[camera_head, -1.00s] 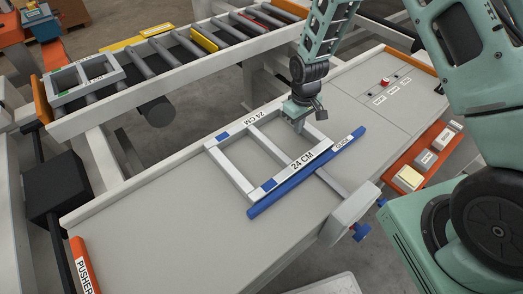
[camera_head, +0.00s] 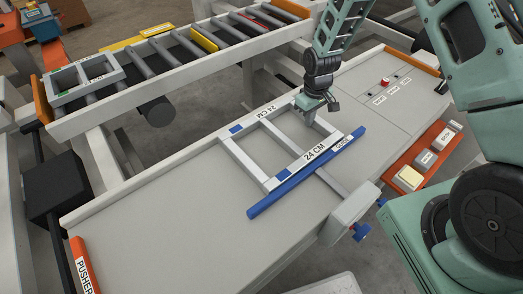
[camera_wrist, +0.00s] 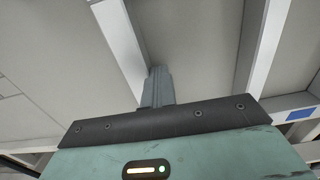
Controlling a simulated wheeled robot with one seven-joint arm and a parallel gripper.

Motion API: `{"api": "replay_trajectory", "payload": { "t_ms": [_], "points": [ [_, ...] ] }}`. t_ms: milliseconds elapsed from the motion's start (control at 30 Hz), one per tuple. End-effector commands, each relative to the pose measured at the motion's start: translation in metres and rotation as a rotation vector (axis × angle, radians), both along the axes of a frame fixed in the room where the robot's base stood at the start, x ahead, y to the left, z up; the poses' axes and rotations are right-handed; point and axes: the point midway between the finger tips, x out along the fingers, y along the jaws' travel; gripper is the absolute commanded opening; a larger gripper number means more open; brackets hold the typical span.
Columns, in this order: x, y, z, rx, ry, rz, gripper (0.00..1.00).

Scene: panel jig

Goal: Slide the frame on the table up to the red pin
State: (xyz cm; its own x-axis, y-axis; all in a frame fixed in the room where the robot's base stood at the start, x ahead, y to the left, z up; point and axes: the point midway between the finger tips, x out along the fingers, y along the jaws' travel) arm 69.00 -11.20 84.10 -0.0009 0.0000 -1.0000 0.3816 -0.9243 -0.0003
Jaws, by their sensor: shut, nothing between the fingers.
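The frame (camera_head: 246,165) is pale, with a middle crossbar, blue corner patches and "24 CM" labels. It lies flat on the grey table (camera_head: 170,225), its near long side along the blue guide bar (camera_head: 265,202). My gripper (camera_head: 311,121) is shut and empty, pointing down inside the frame's right-hand opening, close to its right end bar. In the wrist view the shut fingers (camera_wrist: 158,84) appear against a frame bar (camera_wrist: 120,45); contact is not certain. A small red knob (camera_head: 385,82) stands on the panel at the right; I cannot tell whether it is the red pin.
A roller conveyor (camera_head: 180,50) runs behind the table, with another frame (camera_head: 85,78) on it. An orange pusher (camera_head: 84,267) is at the left. A clamp block (camera_head: 350,208) sits at the front edge. An orange tray (camera_head: 420,160) holds several blocks.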

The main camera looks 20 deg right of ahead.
Motion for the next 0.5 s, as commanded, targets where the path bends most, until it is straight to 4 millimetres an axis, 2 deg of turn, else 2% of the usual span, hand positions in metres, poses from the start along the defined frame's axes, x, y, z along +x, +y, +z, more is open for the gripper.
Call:
{"api": "replay_trajectory", "payload": {
  "t_ms": [500],
  "points": [
    [0.011, -0.023, 0.001, -0.001, -0.003, -0.001, 0.00]
  ]
}}
